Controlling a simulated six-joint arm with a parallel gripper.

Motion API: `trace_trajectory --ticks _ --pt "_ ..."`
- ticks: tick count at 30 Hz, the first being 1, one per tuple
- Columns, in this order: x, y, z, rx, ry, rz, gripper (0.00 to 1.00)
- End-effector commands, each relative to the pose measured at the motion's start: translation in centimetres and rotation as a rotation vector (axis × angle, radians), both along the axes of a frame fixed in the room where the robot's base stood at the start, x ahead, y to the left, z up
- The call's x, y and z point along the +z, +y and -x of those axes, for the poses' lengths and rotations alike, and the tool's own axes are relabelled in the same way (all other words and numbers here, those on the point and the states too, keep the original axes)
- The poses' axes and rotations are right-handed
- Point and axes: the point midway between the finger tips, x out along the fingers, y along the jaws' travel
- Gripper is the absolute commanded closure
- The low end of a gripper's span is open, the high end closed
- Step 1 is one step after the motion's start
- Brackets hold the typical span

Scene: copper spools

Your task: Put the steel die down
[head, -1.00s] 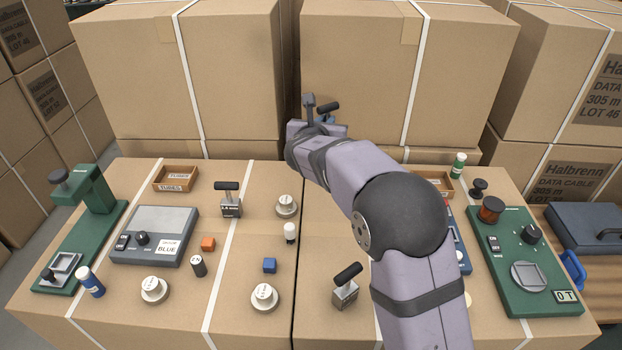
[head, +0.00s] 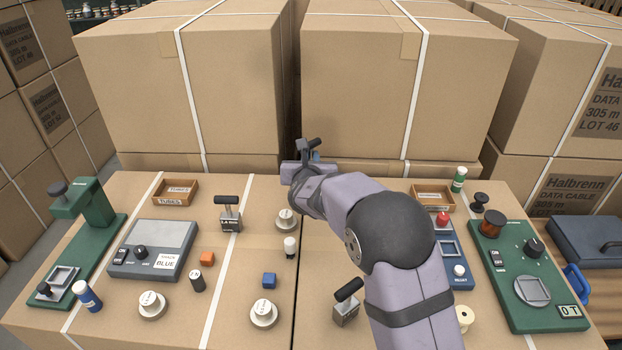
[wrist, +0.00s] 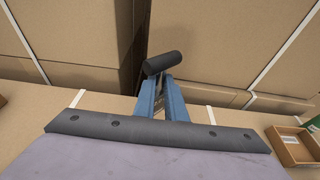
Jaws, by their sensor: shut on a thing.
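My gripper (wrist: 163,84) is shut on a steel die; its two blue fingers meet just below the die's black bar handle (wrist: 162,62) in the wrist view. In the head view the handle (head: 313,143) shows at the arm's far end, in front of the back cartons. The die's steel body is mostly hidden by the fingers and arm. The held die appears above the far part of the carton top (head: 262,185); I cannot tell its exact height. Two similar black-handled steel dies stand on the carton top, one at back left (head: 229,215) and one at front (head: 345,305).
Tall cartons (head: 190,90) block the back.

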Motion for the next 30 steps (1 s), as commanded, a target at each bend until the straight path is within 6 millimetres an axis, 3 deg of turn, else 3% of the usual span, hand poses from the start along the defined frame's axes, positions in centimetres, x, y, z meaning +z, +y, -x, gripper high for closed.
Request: trace_trajectory --ticks 4,13,21,30 --pt "-1.3 0.0 -0.1 0.000 -0.007 0.000 1.00" --pt "-2.1 0.0 -0.1 0.000 -0.007 -0.001 1.00" --pt "-4.9 0.0 -0.1 0.000 -0.007 0.000 1.00" --pt "-5.4 0.0 -0.1 -0.001 -0.009 -0.002 1.00"
